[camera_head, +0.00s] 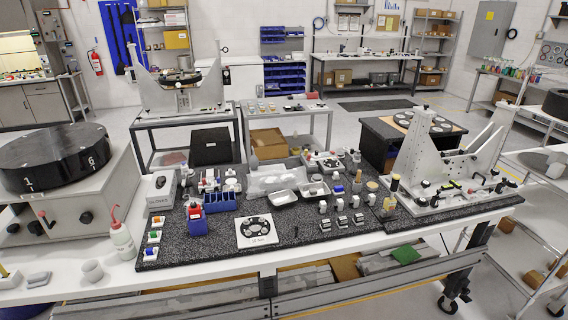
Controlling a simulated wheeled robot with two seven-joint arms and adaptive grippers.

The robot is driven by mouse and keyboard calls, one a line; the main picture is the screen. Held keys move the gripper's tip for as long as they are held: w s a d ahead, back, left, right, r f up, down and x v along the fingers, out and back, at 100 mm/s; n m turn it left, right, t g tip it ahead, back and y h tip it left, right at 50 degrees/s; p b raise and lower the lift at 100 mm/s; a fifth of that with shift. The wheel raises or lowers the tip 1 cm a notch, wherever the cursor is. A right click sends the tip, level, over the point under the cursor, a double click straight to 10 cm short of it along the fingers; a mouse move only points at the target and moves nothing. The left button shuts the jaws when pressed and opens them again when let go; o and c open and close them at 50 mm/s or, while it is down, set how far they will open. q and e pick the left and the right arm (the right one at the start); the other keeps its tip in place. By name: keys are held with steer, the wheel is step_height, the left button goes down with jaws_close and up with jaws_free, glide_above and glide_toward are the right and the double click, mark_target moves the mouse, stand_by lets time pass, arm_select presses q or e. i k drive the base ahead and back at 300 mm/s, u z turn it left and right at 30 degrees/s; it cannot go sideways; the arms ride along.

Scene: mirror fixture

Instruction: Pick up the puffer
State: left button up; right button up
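A small grey bulb-shaped thing with a narrow tip, which looks like the puffer (254,159), stands upright at the back edge of the dark speckled mat, behind a clear plastic bag (275,180). It is small in the view, so I cannot be certain what it is. Neither of my grippers shows in the head view, and nothing is seen touching the puffer.
A white wash bottle (121,238) with a red nozzle stands at the mat's left edge. A blue bin (221,202), metal trays (283,197), a white card (257,231) and several small bottles crowd the mat (200,253). A tall metal fixture (417,150) stands right. The mat's front strip is mostly clear.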

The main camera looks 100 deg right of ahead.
mark_target(253, 161)
steer(key=k, duration=1.3)
steer(key=z, duration=1.65)
